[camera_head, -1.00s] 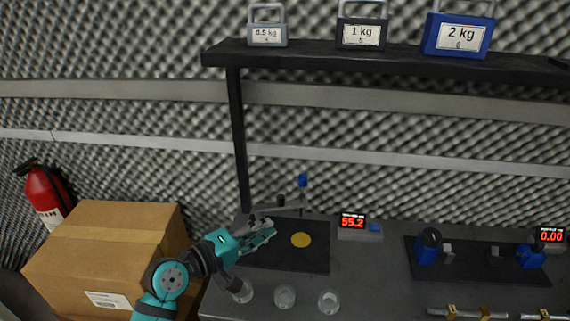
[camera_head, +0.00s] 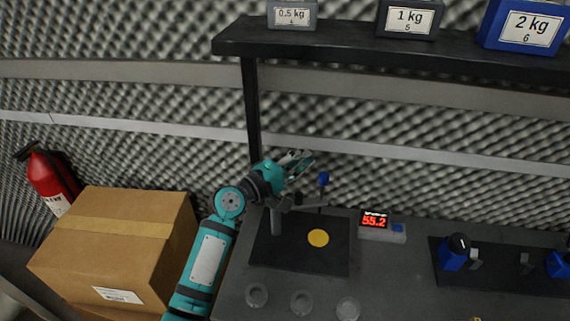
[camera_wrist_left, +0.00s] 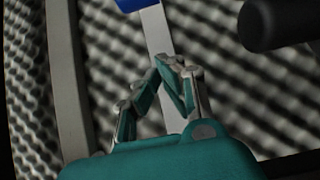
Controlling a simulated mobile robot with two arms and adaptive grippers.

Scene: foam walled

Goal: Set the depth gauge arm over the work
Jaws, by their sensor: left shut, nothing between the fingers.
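The depth gauge stands on a dark plate (camera_head: 336,262) on the bench. It has a grey post (camera_head: 276,222), a thin dark arm (camera_head: 309,206) and a blue-topped spindle (camera_head: 323,180) at the arm's right end. A flat yellow disc (camera_head: 318,238) lies on the plate. In the head view the spindle appears behind the disc; I cannot tell its exact height or offset. My left gripper (camera_head: 304,160) is raised above the gauge arm, shut and empty. Its closed fingertips (camera_wrist_left: 178,68) show in the left wrist view. My right gripper is not in view.
A readout showing 55.2 (camera_head: 375,220) sits right of the plate. Several clear round dishes (camera_head: 301,302) line the front. Another dark fixture with blue parts (camera_head: 455,255) stands at right. A shelf (camera_head: 400,58) with labelled weights crosses above. A cardboard box (camera_head: 115,245) stands at left.

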